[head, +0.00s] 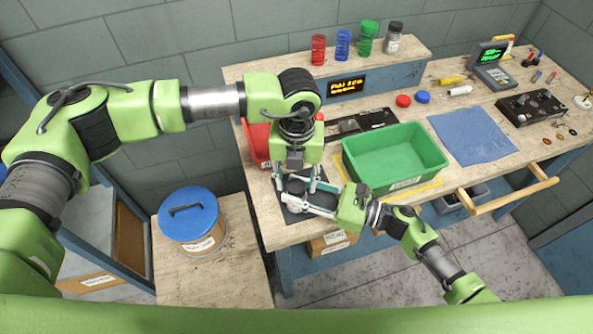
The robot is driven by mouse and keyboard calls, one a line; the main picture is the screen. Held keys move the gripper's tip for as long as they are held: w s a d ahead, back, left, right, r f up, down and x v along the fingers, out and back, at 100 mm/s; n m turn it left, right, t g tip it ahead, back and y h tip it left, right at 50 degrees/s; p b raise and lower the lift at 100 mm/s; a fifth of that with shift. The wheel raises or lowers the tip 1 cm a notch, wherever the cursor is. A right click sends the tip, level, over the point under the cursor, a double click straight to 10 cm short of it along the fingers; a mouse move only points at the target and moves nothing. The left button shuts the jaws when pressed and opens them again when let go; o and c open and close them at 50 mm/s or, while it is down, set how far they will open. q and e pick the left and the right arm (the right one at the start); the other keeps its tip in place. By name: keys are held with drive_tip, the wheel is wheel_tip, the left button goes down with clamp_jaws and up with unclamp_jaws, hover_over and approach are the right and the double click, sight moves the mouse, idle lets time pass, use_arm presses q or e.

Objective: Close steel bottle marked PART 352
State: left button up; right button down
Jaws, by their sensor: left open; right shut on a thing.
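A small grey, bottle-like thing (296,188), which I take to be the steel bottle, stands at the near left of the workbench over a dark mat (293,216). It is mostly hidden by my grippers, and no marking or cap can be read there. My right gripper (298,203) reaches in from the right and is shut on it. My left gripper (294,186) points down from above with its fingers open around the top of the bottle. Whether the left fingers touch it cannot be told.
A green bin (436,158) stands right of the grippers, a red bin (257,142) behind left. Springs (343,45) and a dark-capped grey bottle (393,38) stand on the shelf. A blue cloth (472,135) and open drawer (505,199) are right. A blue-lidded tub (189,215) stands left.

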use_arm(q)
drive_tip(key=shift+f, duration=0.15)
drive_tip(key=c, duration=1.1)
drive_tip(key=shift+m, duration=1.7)
drive_tip(key=o, duration=1.2)
drive_tip(key=shift+r, duration=2.25)
